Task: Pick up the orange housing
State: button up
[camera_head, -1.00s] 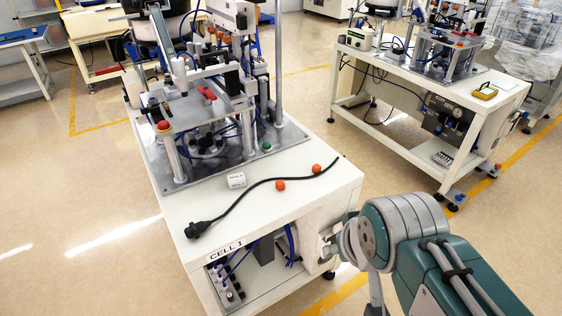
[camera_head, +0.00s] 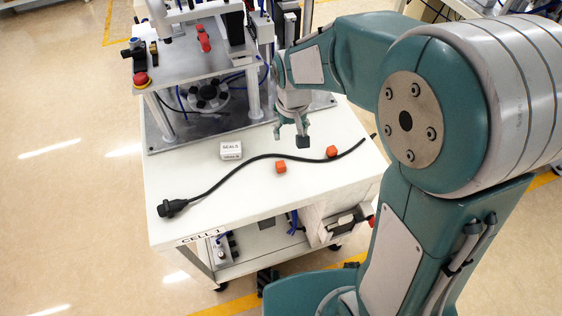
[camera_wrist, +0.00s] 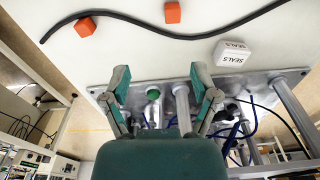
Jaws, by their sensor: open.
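Two small orange housings lie on the white table top. The nearer orange housing (camera_head: 281,167) is just in front of the black cable; it also shows at the top middle of the wrist view (camera_wrist: 172,12). The other orange housing (camera_head: 332,151) lies to its right, behind the cable, and shows at the upper left of the wrist view (camera_wrist: 85,27). My gripper (camera_head: 290,136) is open and empty above the table, behind the nearer housing in the head view. In the wrist view its spread fingers (camera_wrist: 160,82) have nothing between them.
A black cable (camera_head: 232,175) with a plug runs across the table (camera_head: 190,220). A white box marked SEALS (camera_head: 231,150) lies left of the gripper. The metal fixture (camera_head: 190,75) with posts stands behind.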

send_near(280, 162)
jog(key=shift+g, duration=0.4)
jog(key=f, duration=0.4)
jog(key=shift+w+d+f, duration=0.2)
jog(key=shift+w+d, duration=0.2)
jog(key=f, duration=0.2)
jog(key=a+f, duration=0.1)
jog(key=f, duration=0.2)
jog(key=shift+a, duration=0.15)
jog(key=shift+d+f, duration=0.2)
jog(key=shift+f, duration=0.4)
jog(key=shift+a, duration=0.1)
jog(key=c, duration=0.9)
